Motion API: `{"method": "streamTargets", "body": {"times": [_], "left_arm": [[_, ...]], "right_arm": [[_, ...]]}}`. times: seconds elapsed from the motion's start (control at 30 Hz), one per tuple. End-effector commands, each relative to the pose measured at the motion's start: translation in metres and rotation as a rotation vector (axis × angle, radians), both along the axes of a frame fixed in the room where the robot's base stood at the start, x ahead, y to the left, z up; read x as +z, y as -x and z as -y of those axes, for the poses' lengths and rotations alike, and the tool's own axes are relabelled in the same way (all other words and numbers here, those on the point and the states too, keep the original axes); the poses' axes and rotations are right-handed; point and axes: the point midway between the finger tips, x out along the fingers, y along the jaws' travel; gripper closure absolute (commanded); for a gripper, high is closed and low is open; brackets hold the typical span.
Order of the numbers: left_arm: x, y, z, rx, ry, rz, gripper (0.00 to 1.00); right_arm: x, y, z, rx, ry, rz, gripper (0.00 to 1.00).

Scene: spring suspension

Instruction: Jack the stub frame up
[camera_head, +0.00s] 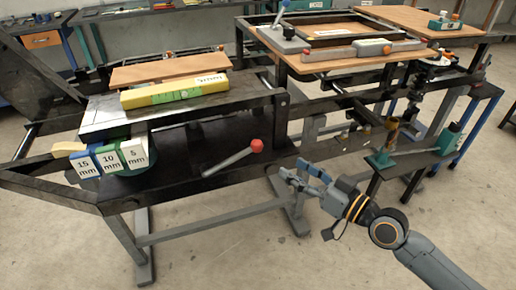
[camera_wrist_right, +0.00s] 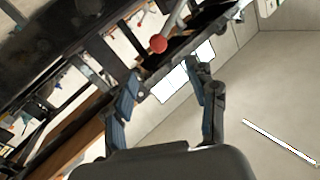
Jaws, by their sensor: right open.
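A grey lever with a red ball knob (camera_head: 257,145) sticks out from the side of the dark stub frame (camera_head: 190,175), slanting up to the right. The red ball knob also shows in the right wrist view (camera_wrist_right: 158,44), beyond and between the fingertips. My right gripper (camera_head: 303,172) is right of and slightly below the knob, apart from it. Its blue-grey fingers are spread and empty, as the right wrist view (camera_wrist_right: 164,78) shows. My left gripper is not in view.
A yellow block (camera_head: 175,90) lies on the frame's top plate. Labelled spacers (camera_head: 108,157) of 15, 10 and 5 mm hang at the front left. A green-based stand (camera_head: 384,155) is right of my gripper. The floor in front is clear.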

Motion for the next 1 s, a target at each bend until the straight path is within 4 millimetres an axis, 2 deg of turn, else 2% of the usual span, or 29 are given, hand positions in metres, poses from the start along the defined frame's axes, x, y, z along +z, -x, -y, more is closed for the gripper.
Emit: {"method": "streamTargets", "body": {"times": [0.3,0.6,0.77,1.0], "left_arm": [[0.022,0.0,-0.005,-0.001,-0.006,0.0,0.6],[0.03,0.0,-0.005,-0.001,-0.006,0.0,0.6],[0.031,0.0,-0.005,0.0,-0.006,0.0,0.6],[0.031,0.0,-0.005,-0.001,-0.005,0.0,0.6]], "right_arm": [[0.005,-0.042,-0.042,-0.001,-0.005,-0.001,0.43],[0.002,-0.081,-0.081,-0.002,-0.002,0.0,0.43],[0.001,-0.091,-0.091,-0.002,0.0,-0.001,0.43],[0.0,-0.094,-0.094,-0.003,0.002,-0.001,0.43]]}}
